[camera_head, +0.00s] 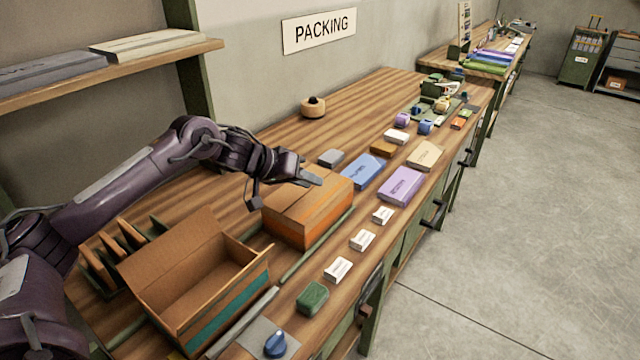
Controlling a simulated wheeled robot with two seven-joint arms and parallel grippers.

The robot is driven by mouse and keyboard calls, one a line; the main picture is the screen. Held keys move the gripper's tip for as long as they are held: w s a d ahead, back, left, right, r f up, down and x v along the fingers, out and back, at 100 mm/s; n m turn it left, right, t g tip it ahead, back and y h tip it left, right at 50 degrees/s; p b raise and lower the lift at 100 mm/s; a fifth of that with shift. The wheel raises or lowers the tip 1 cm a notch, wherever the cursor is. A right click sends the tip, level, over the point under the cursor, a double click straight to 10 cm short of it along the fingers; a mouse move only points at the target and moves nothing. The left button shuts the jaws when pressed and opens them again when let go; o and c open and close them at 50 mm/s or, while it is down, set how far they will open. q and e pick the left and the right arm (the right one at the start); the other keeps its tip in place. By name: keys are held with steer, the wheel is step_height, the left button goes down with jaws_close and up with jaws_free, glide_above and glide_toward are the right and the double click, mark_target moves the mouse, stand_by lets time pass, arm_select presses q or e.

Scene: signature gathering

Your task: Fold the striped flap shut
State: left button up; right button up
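My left gripper (284,190) reaches in from the left, over the top of an orange-sided cardboard box (325,222). Its two fingers stand apart with nothing seen between them; I cannot tell if they touch the box. The box's top looks mostly covered by brown cardboard, partly hidden by the gripper. A second cardboard box (190,325) with a teal band stands open in front, its large brown flap (175,250) raised at the back left. I cannot make out clear stripes on any flap. My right gripper is not in view.
Upright dividers (98,270) stand left of the open box. A green block (313,297), a blue knob (275,344) and small white boxes (338,269) line the bench's right edge. Blue (362,172) and purple (401,186) packs lie beyond the orange box. A tape roll (313,107) sits near the wall.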

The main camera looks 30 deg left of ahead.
mark_target(320, 199)
arm_select(q)
steer(key=x, duration=0.3)
steer(key=shift+w+d+f+p, duration=0.15)
steer(key=shift+w+d+p, duration=0.05)
steer(key=shift+w+p, duration=0.1)
steer(key=shift+w+f, duration=0.2)
steer(key=shift+f, duration=0.1)
steer(key=shift+d, duration=0.1)
steer(key=shift+s, duration=0.1)
jaws_close()
jaws_free()
